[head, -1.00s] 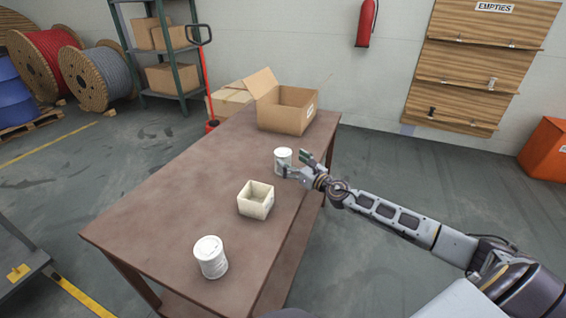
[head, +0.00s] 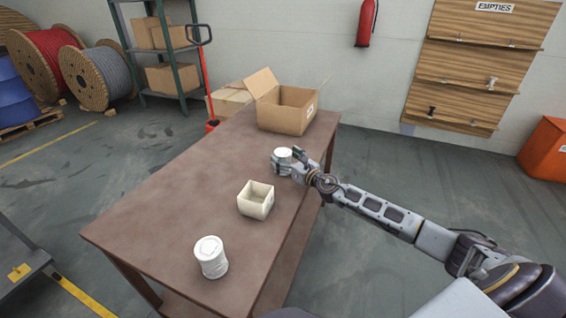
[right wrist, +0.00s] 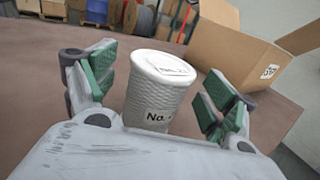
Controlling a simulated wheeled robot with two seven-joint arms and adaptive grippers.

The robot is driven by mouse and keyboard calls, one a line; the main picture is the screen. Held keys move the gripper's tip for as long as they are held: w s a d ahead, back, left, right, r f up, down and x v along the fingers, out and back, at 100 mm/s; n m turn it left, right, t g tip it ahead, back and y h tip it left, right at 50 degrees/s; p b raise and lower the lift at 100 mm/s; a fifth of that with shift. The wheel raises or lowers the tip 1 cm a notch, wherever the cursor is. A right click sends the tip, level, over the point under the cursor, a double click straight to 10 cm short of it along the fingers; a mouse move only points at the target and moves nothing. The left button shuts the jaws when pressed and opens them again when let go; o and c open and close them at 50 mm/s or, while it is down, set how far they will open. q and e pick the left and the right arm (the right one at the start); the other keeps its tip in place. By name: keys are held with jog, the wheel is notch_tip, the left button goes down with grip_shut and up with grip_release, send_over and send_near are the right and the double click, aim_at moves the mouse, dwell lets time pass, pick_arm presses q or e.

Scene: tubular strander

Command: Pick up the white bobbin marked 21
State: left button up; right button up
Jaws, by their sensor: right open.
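A white bobbin (head: 284,153) stands upright on the brown table near its right edge. In the right wrist view the bobbin (right wrist: 158,85) has a textured side and a label starting "No."; the digits are cut off or too small to read surely. My right gripper (head: 284,162) is open with its fingers on either side of this bobbin. In the right wrist view the green-padded fingers (right wrist: 156,88) stand apart, with gaps to the bobbin. A second white bobbin (head: 211,260) stands at the table's near end, its mark unreadable. My left gripper is not in view.
A small cream open box (head: 256,207) stands on the table (head: 170,205) between the two bobbins. An open cardboard box (head: 283,118) stands at the far end, behind the gripper. The table's left side is clear.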

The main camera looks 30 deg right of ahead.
jog(key=shift+w+a, duration=0.1)
jog(key=shift+w, duration=0.4)
jog(key=shift+w+a, duration=0.1)
jog(key=shift+w, duration=0.1)
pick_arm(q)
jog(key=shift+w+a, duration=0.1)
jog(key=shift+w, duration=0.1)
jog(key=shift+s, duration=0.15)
pick_arm(e)
jog(key=c, duration=1.2)
jog(key=shift+r, duration=0.15)
